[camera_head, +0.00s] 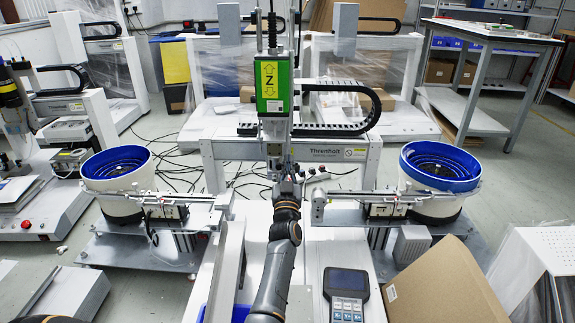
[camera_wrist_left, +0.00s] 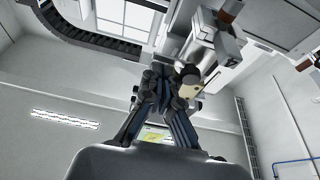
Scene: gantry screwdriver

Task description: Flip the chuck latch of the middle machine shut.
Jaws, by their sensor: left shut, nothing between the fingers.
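The middle machine (camera_head: 272,90) stands straight ahead, with a green Z-axis housing above its screwdriver head. My left gripper (camera_head: 284,168) is raised just under that head, and its arm comes up from the bottom. In the left wrist view my left gripper (camera_wrist_left: 165,76) points upward with its fingers closed together, holding nothing. The chuck of the screwdriver (camera_wrist_left: 215,45) hangs just beyond and to the right of the fingertips. A small pale part near the chuck shows beside the fingers, but I cannot tell whether they touch it. The latch's position is unclear. My right gripper is not visible.
Blue-lined bowl feeders stand left (camera_head: 117,170) and right (camera_head: 439,168) of the machine, with rails toward the centre. A handheld keypad (camera_head: 346,292) and a cardboard box (camera_head: 445,288) lie at front right. A black cable chain (camera_head: 372,105) arches beside the head.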

